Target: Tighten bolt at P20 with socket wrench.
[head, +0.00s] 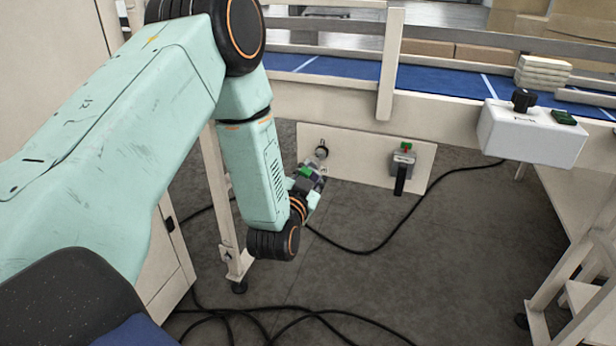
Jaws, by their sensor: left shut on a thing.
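My left gripper (314,184) is low in front of a pale panel (348,160) below the conveyor. It is shut on a small tool, seemingly the socket wrench, mostly hidden by the gripper; a green patch and dark and grey parts show there. Just above it a round metal bolt head (321,152) with a dark ring sits on the left part of the panel. Whether the tool touches the bolt I cannot tell. No P20 label is readable. My right gripper is not in view.
A white control box (530,133) with a black knob is at right. The blue conveyor (340,68) runs behind. Black cables (290,318) lie on the floor.

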